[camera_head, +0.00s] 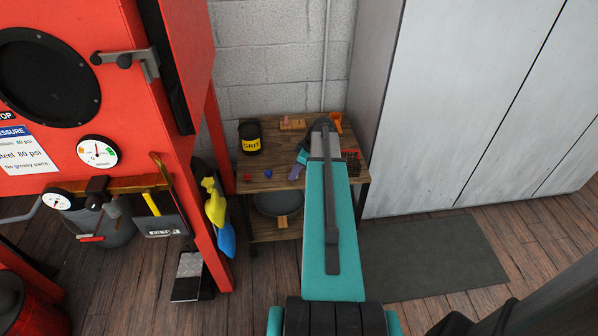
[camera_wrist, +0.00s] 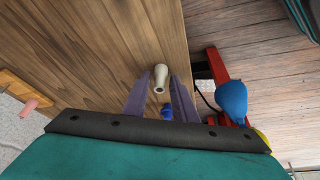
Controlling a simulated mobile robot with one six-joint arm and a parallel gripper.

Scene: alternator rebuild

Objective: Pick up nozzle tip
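A small cream, tapered piece, which looks like the nozzle tip (camera_wrist: 160,76), lies on the wooden table in the wrist view. My gripper (camera_wrist: 161,80) is open, its two purple fingers on either side of this piece. I cannot tell whether either finger touches it. A small blue piece (camera_wrist: 167,114) also shows between the fingers, nearer the gripper's palm in the picture. In the head view my gripper (camera_head: 298,172) is low over the table's front part, and I cannot make out the cream piece there.
The wooden table (camera_head: 290,131) also holds a black GRIT can (camera_head: 250,138), a red piece (camera_head: 247,176), a blue piece (camera_head: 268,173) and a dark rack (camera_head: 352,163). A red cabinet (camera_head: 150,110) stands left, grey lockers (camera_head: 460,100) right. A blue-and-yellow tool (camera_head: 215,205) hangs beside the cabinet.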

